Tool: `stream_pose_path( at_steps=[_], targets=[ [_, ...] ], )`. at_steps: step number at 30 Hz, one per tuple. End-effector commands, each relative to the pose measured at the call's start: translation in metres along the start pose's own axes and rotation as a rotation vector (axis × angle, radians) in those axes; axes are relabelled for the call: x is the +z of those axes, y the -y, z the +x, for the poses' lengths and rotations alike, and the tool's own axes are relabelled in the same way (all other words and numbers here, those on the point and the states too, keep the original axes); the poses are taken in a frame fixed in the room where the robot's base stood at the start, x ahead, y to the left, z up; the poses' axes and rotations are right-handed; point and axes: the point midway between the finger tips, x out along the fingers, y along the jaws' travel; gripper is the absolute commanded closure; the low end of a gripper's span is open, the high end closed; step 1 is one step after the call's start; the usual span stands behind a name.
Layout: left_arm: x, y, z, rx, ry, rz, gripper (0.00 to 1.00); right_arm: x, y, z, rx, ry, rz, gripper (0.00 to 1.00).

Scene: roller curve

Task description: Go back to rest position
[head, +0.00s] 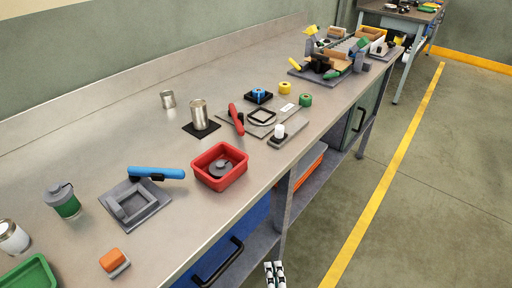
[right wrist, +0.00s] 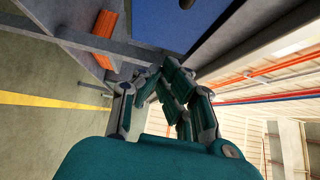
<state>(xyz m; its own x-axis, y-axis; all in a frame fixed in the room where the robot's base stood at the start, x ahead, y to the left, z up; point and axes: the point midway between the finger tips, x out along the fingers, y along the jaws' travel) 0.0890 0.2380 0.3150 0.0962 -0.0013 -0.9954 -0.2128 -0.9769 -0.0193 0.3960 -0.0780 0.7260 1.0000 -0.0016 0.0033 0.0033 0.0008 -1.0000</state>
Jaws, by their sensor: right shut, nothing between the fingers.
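My right gripper (head: 275,272) shows at the bottom edge of the head view, in front of the workbench (head: 130,85) and clear of its top. In the right wrist view its fingers (right wrist: 165,80) are closed together with nothing between them. It touches no object in either view. My left gripper is in neither view.
A blue drawer (head: 215,260) is below. Open floor with a yellow line (head: 385,185) lies right.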

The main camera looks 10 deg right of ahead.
Motion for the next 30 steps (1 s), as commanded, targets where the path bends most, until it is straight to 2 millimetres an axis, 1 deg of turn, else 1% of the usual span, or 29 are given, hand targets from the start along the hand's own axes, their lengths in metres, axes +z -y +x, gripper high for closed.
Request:
stream_pose_path(
  at_steps=[2,4,5,8,9,11,12,14,15,17,18,20,21,23,24,27,30],
  targets=[
    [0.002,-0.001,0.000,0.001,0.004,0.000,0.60,0.000,-0.001,0.000,0.002,0.002,-0.004,1.00],
    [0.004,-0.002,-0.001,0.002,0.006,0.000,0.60,0.002,-0.010,-0.001,0.020,0.019,-0.038,1.00],
    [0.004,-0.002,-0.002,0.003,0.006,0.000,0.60,0.003,-0.017,-0.002,0.036,0.033,-0.067,1.00],
    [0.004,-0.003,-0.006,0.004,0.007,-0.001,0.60,0.007,-0.060,-0.010,0.121,0.119,-0.229,1.00],
    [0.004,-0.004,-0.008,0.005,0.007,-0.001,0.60,0.008,-0.085,-0.016,0.171,0.168,-0.319,1.00],
    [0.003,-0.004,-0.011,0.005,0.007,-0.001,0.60,0.006,-0.126,-0.030,0.255,0.254,-0.465,1.00],
    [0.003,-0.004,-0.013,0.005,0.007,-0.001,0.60,0.002,-0.154,-0.042,0.313,0.316,-0.563,1.00],
    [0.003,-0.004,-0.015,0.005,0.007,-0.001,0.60,-0.007,-0.194,-0.063,0.401,0.412,-0.703,1.00],
    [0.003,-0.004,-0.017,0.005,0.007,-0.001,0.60,-0.015,-0.219,-0.078,0.458,0.478,-0.790,1.00],
    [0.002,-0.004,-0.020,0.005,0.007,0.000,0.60,-0.030,-0.255,-0.105,0.545,0.579,-0.912,1.00],
    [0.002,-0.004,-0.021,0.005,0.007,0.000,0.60,-0.041,-0.276,-0.124,0.602,0.648,-0.985,1.00],
    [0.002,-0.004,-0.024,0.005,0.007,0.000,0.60,-0.060,-0.304,-0.154,0.686,0.755,-1.089,1.00],
    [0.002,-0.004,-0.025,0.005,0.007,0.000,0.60,-0.073,-0.321,-0.176,0.741,0.828,-1.150,1.00],
    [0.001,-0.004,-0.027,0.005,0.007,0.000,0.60,-0.093,-0.340,-0.206,0.816,0.933,-1.229,1.00],
    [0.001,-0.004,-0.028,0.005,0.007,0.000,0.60,-0.106,-0.350,-0.226,0.862,1.000,-1.272,1.00],
    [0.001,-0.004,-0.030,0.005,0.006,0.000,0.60,-0.132,-0.367,-0.268,0.952,1.142,-1.349,1.00],
    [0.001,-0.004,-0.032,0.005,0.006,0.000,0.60,-0.149,-0.374,-0.295,1.007,1.241,-1.393,1.00]
  ],
)
